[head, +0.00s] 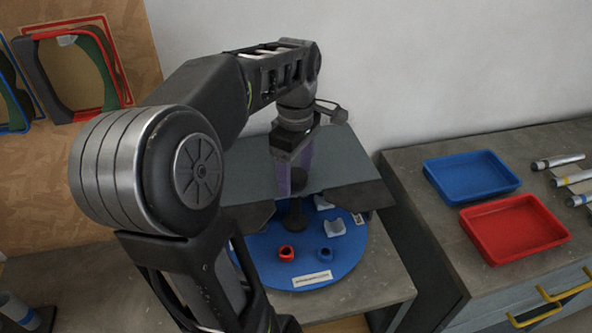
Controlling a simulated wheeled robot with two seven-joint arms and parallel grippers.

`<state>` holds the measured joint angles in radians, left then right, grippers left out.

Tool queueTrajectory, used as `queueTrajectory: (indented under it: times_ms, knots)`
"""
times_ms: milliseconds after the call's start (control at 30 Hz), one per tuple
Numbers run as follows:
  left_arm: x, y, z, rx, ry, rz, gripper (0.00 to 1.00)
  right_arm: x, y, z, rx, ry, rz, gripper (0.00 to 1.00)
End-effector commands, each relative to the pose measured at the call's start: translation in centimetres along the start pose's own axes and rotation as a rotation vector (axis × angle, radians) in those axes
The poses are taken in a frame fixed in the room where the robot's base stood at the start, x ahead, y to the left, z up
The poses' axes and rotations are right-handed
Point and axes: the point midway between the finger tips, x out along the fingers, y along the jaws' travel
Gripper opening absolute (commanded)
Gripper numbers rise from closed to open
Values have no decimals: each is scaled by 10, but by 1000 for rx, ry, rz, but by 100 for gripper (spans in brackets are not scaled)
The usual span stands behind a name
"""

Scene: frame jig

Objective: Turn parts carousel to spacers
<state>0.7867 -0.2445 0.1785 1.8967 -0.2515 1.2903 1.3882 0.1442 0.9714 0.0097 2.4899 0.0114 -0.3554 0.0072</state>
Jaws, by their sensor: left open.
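The parts carousel (262,262) is a round blue disc on a grey stand. A dark knob (295,216) stands near the disc's middle. My left gripper (296,182) points down above and behind the knob, open, with purplish fingers; I cannot tell whether it touches anything. My right gripper is out of view.
A grey cover (345,163) with dark lower flaps hides the disc's back. A blue tray (472,175), a red tray (514,229) and several grey tubes (558,161) sit on the right-hand bench. Coloured frames (72,72) hang on a board at left.

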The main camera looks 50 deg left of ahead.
Motion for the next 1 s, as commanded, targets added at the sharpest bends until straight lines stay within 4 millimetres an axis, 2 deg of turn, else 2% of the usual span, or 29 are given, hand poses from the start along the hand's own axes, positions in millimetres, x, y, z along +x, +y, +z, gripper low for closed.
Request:
queueTrajectory:
  times_ms: [267,467,500,600,700,1000]
  knots:
    - [-4,0,0,0,1,1,68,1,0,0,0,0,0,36]
    - [-27,1,0,0,1,5,68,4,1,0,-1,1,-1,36]
    - [-40,0,0,0,1,3,68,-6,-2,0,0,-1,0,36]
    - [-60,0,0,0,1,3,68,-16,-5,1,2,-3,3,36]
    - [-72,0,0,0,0,1,68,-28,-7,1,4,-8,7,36]
    - [-78,0,0,0,0,0,68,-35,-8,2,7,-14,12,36]
